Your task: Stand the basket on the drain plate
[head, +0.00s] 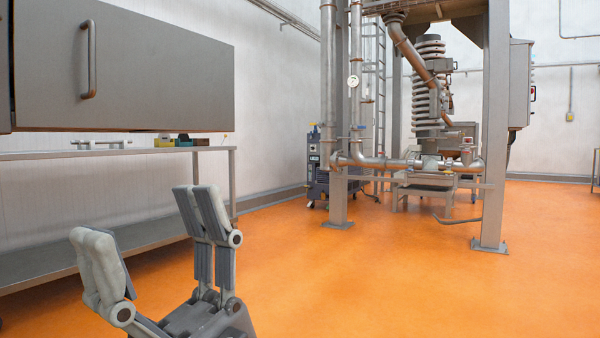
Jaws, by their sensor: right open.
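My right gripper (140,215) is at the lower left of the head view, its grey fingers raised and spread wide apart. It is open, with nothing between the fingers. It shows in front of a metal bench (215,149), over the bench's lower shelf and the orange floor. I cannot make out a basket or a drain plate in this view. My left gripper is not in view.
A grey cabinet (170,75) with a bar handle hangs above the bench. Small yellow and dark-green items (184,141) sit on the bench top. A steel frame (494,130) with pipes stands at the right. The orange floor (400,285) in front is clear.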

